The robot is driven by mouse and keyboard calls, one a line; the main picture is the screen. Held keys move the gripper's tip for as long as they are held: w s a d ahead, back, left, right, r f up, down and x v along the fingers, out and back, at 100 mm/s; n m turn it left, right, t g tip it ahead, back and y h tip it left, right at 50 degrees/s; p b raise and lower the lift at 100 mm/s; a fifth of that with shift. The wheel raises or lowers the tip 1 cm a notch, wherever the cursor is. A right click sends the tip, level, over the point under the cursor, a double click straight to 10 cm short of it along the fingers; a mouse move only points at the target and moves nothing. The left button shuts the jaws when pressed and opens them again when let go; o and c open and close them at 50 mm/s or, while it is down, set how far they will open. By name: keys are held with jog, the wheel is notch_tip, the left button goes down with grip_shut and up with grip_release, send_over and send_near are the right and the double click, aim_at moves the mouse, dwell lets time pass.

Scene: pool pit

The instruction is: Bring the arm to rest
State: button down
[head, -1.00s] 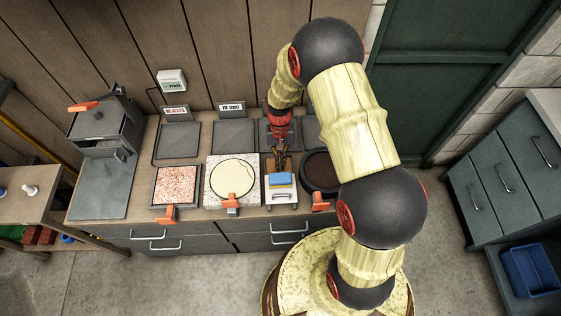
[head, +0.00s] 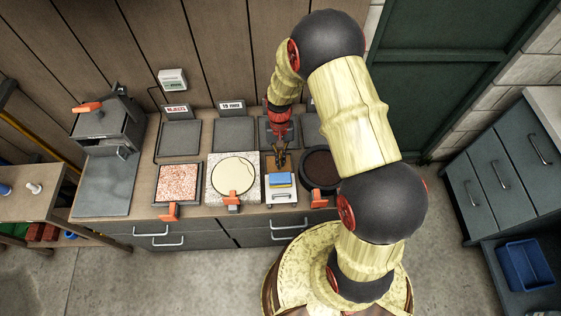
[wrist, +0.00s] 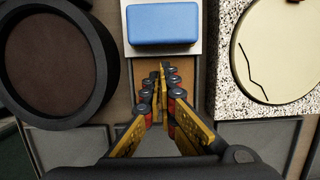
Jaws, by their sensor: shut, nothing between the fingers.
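My gripper (head: 280,158) hangs over the counter in the head view, just behind the blue block on its white holder. In the wrist view my gripper (wrist: 162,75) has its yellow fingers drawn together, with nothing between the tips. The tips point toward the blue block (wrist: 163,23) and stay apart from it. My arm is bent, rising from the base at the lower right and reaching down over the counter.
The counter holds a pink speckled square (head: 178,183), a cream disc on a speckled slab (head: 215,197), a dark round pan (head: 320,168) and a grey box (head: 105,130). Drawers (head: 495,175) and a blue bin (head: 526,265) stand right. Floor at the front is clear.

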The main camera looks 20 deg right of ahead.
jog(key=p+v, duration=0.4)
jog(key=v, duration=0.3)
jog(key=shift+r, duration=0.25)
jog(key=shift+w, duration=0.1)
jog(key=s+r+n+t+b, duration=0.1)
jog(key=s+r+t+b, duration=0.1)
jog(key=s+r, duration=0.4)
jog(key=s+a+r+n+t+b, duration=0.1)
jog(key=s+r, duration=0.5)
jog(key=r, duration=0.9)
jog(key=s+r+n+t+b, duration=0.1)
jog(key=s+r+t+b, duration=0.2)
jog(key=r, duration=0.7)
jog(key=s+t, duration=0.2)
jog(key=s, duration=0.2)
jog(key=shift+a+r+n+h, duration=0.25)
jog(key=shift+n+h, duration=0.05)
jog(key=shift+h, duration=0.1)
